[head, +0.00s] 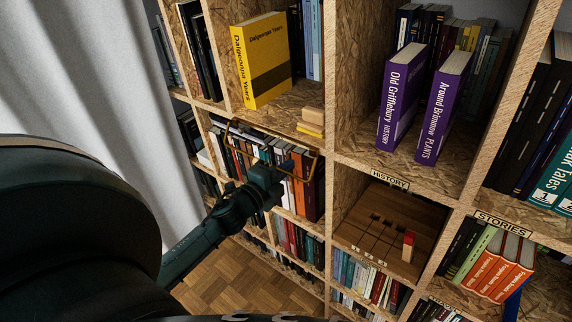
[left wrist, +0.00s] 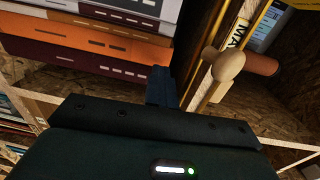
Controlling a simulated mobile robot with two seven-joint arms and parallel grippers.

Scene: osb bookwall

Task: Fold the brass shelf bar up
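The brass shelf bar (head: 272,134) is a thin bent bar at the front of the left bookcase column. It hangs out below the shelf with the yellow book, in front of a row of books. My left gripper (head: 287,166) is at the bar's right part, close to the book spines. In the left wrist view the fingers (left wrist: 162,86) look together, with nothing visible between them. My right gripper is not in view.
A yellow book (head: 264,62) and a small wooden block (head: 312,116) stand on the shelf above the bar. Books (head: 305,190) fill the compartment behind it. Purple books (head: 403,95) stand to the right. A grey curtain (head: 85,80) hangs at left.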

